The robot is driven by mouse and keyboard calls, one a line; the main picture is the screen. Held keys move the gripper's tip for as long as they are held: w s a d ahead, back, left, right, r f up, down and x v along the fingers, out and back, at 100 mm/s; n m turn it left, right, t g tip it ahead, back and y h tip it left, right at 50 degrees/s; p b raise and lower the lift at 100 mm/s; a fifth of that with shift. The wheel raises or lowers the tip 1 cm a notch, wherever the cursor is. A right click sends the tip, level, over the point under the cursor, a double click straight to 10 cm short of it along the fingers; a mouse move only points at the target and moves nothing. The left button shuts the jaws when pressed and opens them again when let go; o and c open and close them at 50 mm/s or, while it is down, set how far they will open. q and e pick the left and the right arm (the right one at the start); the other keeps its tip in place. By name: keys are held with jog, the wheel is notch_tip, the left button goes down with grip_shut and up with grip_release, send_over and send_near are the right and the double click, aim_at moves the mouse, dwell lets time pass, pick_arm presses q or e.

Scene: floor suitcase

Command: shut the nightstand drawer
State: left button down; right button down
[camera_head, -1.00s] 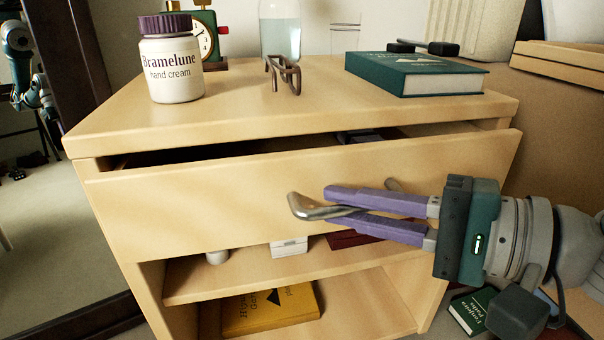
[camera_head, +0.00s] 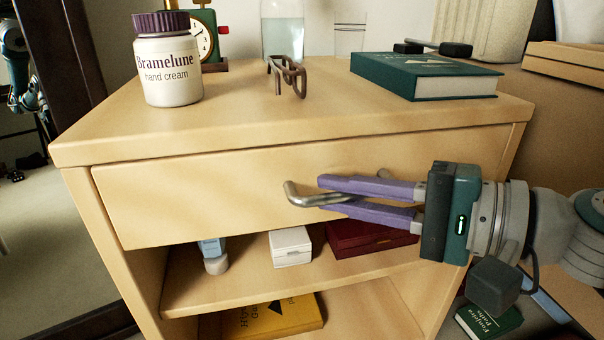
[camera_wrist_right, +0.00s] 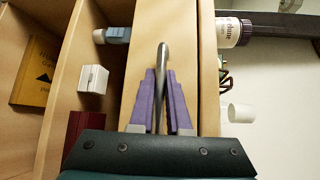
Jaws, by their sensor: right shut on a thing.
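The wooden nightstand (camera_head: 300,125) stands in front of me. Its drawer (camera_head: 200,193) sits with its front flush, or nearly so, under the top; no opening shows above it. A bent metal handle (camera_head: 296,194) is on the drawer front. My right gripper (camera_head: 322,193) comes in from the right with its purple fingers shut on the handle. The right wrist view shows the handle (camera_wrist_right: 162,62) between the two fingers (camera_wrist_right: 160,100). My left gripper is in neither view.
On the top stand a hand cream jar (camera_head: 167,68), a clock (camera_head: 205,38), glasses (camera_head: 287,74) and a green book (camera_head: 425,76). The shelf below holds a white box (camera_head: 290,246) and a dark red box (camera_head: 368,240). A yellow book (camera_head: 270,318) lies lower.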

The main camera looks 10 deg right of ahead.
jog(key=shift+w+d, duration=0.1)
jog(key=shift+w, duration=0.1)
jog(key=shift+s, duration=0.1)
jog(key=c, duration=1.2)
grip_release()
jog(key=shift+o, duration=0.2)
jog(key=shift+s+d+r, duration=0.1)
jog(key=shift+s+d, duration=0.1)
jog(key=shift+s, duration=0.05)
jog(key=p+v, duration=0.4)
jog(key=v, duration=0.5)
jog(key=shift+s, duration=0.2)
jog(key=shift+d, duration=0.1)
